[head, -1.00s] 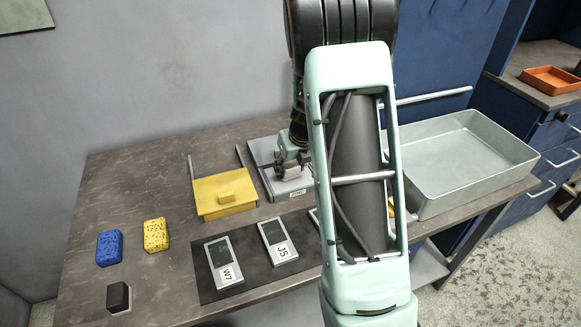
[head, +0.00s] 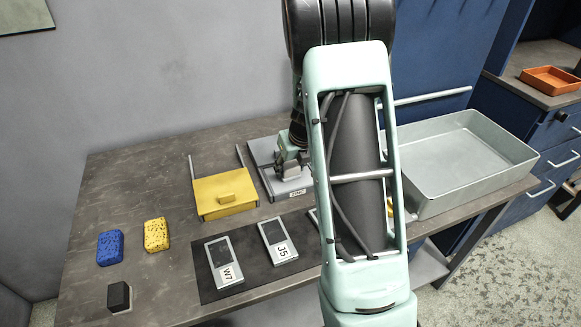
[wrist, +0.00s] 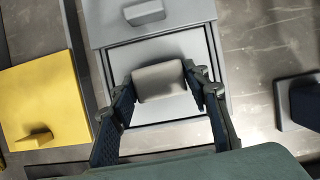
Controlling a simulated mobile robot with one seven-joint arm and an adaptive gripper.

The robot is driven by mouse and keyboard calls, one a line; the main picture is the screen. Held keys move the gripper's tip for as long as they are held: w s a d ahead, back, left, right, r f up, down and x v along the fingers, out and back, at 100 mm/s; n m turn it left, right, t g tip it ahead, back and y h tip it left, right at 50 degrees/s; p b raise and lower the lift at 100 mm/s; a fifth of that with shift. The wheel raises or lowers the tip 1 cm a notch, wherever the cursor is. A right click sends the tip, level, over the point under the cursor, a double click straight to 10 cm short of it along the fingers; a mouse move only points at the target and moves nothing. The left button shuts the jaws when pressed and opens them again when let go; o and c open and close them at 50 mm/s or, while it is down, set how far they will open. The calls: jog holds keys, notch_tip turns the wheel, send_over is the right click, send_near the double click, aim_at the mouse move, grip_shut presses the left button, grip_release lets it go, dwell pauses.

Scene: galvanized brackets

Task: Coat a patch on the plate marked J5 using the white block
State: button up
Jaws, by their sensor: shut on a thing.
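My gripper (wrist: 160,88) is shut on a pale grey-white block (wrist: 160,80), which I take for the white block. It holds the block over the pale open section of a grey box (wrist: 99,30), whose grey lid with a handle (wrist: 145,12) lies towards the far side. In the head view my gripper (head: 291,165) is over this box, behind its front label; the block is not clear there. Whether the block touches the surface below cannot be told. The plate marked J5 (head: 272,231) lies on a dark mat (head: 245,262), in front of the grey box, with a dark face and a light frame.
The plate marked W7 (head: 219,254) lies left of J5. A yellow-lidded box (head: 222,208) stands left of the grey box. Blue (head: 110,247) and yellow (head: 157,234) speckled sponges and a black block (head: 119,295) are at left. A large grey tray (head: 440,192) is at right. My arm hides the mat's right end.

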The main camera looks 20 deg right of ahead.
aim_at(290, 166)
jog(key=shift+r+p, duration=3.55)
jog(key=shift+p, duration=0.05)
jog(key=shift+f, duration=0.1)
